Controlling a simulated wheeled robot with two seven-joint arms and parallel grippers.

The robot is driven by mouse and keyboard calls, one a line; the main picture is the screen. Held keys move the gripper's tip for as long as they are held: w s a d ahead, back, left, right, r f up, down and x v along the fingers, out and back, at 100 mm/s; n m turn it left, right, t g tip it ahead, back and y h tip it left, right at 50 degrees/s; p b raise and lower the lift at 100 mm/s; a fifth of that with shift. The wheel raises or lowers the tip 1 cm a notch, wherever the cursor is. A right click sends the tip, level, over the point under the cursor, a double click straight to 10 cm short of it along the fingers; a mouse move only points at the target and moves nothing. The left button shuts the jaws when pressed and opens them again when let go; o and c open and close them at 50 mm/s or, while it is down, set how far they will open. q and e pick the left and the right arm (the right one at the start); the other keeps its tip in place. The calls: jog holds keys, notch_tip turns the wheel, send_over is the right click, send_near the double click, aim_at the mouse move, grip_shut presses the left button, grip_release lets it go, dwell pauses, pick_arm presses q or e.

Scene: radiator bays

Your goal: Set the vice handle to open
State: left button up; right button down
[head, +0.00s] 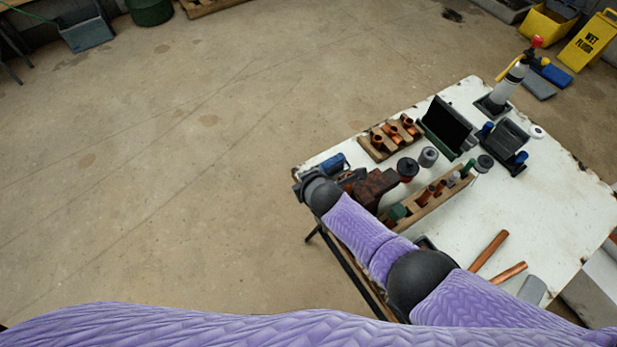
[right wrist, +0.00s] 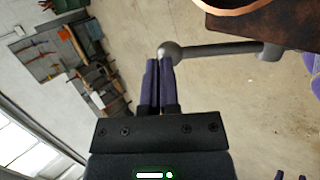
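The vice (head: 375,187) is a rust-brown body near the left corner of the white table, partly hidden by my right arm. Its handle (right wrist: 220,49) shows in the right wrist view as a grey bar with a rounded knob at its left end. My right gripper (right wrist: 160,60) has its two dark fingers together, with only a thin gap between them. Its fingertips are right at the knob, seemingly touching its side; nothing shows between the fingers.
The white table (head: 560,215) holds a wooden rack with copper fittings (head: 392,133), a black open case (head: 447,125), a torch bottle (head: 508,82) and copper pipes (head: 488,250). A tool board (right wrist: 70,60) hangs on the wall. The floor left of the table is clear.

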pick_arm(q)
jog(key=shift+w+a+f+b, duration=0.3)
jog(key=shift+f+b, duration=0.1)
jog(key=shift+f, duration=0.1)
pick_arm(e)
jog(key=shift+w+a+f, duration=0.4)
jog(key=shift+w, duration=0.1)
